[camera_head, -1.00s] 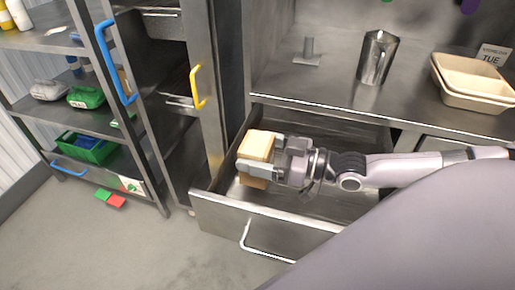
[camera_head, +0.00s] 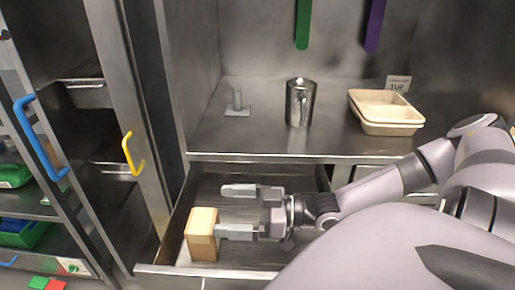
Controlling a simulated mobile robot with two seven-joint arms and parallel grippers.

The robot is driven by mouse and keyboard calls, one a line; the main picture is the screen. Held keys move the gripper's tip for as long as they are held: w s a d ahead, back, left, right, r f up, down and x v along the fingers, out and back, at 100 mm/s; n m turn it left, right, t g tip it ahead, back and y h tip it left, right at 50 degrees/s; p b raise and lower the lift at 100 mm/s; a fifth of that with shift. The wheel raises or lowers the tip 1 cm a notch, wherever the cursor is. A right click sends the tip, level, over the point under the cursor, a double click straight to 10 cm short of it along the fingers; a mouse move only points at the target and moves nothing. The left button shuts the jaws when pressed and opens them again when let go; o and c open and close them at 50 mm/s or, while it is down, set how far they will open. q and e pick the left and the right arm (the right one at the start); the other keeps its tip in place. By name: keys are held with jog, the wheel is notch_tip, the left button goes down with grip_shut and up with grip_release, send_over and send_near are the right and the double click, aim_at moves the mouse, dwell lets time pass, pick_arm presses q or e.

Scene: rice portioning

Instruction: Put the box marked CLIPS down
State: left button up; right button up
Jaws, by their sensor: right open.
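A light tan box (camera_head: 202,236) stands upright in the left part of the open drawer (camera_head: 178,225). No marking can be read on it. My right gripper (camera_head: 222,211) is over the drawer, to the right of the box. Its two fingers are spread apart and point left, with nothing between them. The near finger's tip is right beside the box's right side; I cannot tell whether it touches. My left gripper is not in view.
A metal jug (camera_head: 300,103), tan trays (camera_head: 388,112) and a small grey stand (camera_head: 237,105) are on the counter above the drawer. At left is a rack with a blue handle (camera_head: 40,140) and a door with a yellow handle (camera_head: 130,155).

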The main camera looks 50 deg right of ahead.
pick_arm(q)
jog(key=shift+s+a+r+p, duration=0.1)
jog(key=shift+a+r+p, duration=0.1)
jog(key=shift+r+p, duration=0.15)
pick_arm(e)
jog(key=shift+v, duration=2.75)
